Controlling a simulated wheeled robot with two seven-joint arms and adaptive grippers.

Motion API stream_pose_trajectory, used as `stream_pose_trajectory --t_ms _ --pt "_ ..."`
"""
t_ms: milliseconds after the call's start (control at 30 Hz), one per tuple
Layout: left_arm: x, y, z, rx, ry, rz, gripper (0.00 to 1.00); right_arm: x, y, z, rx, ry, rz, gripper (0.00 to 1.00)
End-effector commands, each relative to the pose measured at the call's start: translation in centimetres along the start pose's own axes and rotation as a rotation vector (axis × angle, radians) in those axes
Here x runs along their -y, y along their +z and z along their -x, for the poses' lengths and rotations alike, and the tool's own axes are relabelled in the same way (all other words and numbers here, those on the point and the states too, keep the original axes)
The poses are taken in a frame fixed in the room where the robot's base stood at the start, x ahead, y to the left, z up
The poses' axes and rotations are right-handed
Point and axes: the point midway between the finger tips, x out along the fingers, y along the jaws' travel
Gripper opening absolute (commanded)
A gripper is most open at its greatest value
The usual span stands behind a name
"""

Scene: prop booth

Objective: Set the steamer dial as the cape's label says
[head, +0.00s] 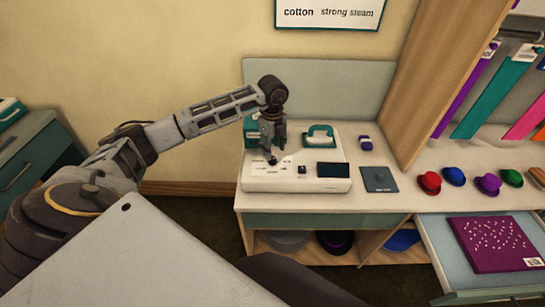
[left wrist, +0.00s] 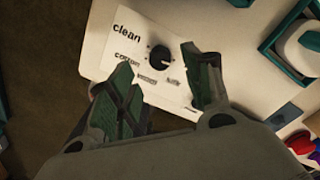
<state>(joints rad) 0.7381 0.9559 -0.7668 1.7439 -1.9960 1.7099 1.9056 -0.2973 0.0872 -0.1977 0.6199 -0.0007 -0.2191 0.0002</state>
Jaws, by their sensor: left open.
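The steamer (head: 296,182) is a white box on the counter, with a small black dial that shows in the left wrist view (left wrist: 159,57). Words are printed around the dial; "clean" and "cotton" can be read, others are too small. I cannot tell surely where the dial points. My left gripper (head: 268,152) is open and empty over the dial, its fingers (left wrist: 157,62) on either side of it in the wrist view; contact cannot be told. A folded purple cloth (head: 490,245), possibly the cape, lies in an open drawer with an unreadable white label (head: 534,262). My right gripper is out of view.
A wall sign (head: 328,14) reads "cotton strong steam". A teal-and-white iron-like item (head: 320,136) stands behind the steamer's panel. A dark grey pad (head: 379,180) lies to its right. Several small hats (head: 488,184) line the counter under hanging coloured cloths (head: 503,97). The open drawer (head: 437,262) juts forward.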

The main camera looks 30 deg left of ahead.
Motion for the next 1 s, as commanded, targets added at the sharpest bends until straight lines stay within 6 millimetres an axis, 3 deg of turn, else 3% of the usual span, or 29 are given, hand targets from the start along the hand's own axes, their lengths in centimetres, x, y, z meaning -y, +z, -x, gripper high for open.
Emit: stream_pose_trajectory --t_ms 400,867,1000 --pt "0.0 0.0 -4.7 -0.001 0.001 0.0 0.5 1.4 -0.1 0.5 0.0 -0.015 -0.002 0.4" --pt "0.0 0.0 -5.4 0.0 -0.001 0.0 0.5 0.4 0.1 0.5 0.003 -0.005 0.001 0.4" --pt "0.0 0.0 -5.4 0.0 -0.001 0.0 0.32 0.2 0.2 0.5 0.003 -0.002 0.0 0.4"
